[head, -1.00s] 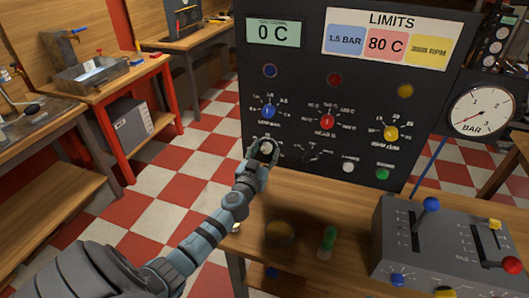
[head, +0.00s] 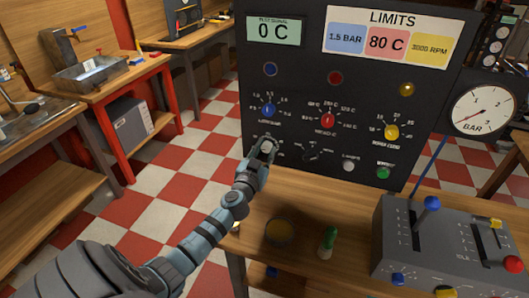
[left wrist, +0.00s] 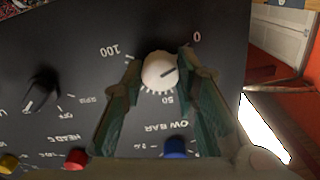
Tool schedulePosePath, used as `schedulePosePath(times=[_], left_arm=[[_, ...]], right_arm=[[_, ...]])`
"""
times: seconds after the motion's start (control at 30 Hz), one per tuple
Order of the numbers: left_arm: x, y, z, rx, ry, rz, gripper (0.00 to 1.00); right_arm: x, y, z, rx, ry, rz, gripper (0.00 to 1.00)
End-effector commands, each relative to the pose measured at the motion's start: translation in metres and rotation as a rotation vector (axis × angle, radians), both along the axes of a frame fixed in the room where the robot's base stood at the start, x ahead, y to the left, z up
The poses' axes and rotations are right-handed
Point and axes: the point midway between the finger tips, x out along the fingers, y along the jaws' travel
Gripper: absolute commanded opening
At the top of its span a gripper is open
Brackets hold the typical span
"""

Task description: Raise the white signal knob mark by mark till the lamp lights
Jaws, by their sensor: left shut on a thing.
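The white signal knob (left wrist: 159,71) sits low on the dark panel, between the fingertips of my left gripper (left wrist: 162,75). The gripper is shut on it. The knob's dark pointer line aims right and slightly up in the left wrist view, toward the 0 side of its 0 to 100 scale, which appears upside down. In the head view my left gripper (head: 262,150) partly hides the knob. The test signal display (head: 273,31) reads 0 C. The blue lamp (head: 270,69), red lamp (head: 335,78) and yellow lamp (head: 406,89) look dull. My right gripper is not in view.
A blue knob (head: 268,110), red knob (head: 327,119) and yellow knob (head: 391,132) sit above. A black selector knob (left wrist: 41,91) is beside the white one. A lever box (head: 420,235) stands on the bench at right. A green-topped object (head: 328,240) stands on the bench.

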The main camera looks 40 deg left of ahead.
Motion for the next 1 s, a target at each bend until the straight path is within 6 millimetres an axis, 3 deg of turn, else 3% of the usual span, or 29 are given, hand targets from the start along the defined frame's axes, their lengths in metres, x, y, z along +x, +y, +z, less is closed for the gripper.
schedulePosePath(times=[0.6,1.0], left_arm=[[0.0000,-0.0005,-0.0007,0.395,0.138,-0.001,0.00],[0.0000,-0.0005,-0.0006,0.473,0.165,-0.001,0.00]], right_arm=[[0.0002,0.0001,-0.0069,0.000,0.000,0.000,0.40],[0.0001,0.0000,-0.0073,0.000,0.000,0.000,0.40]])
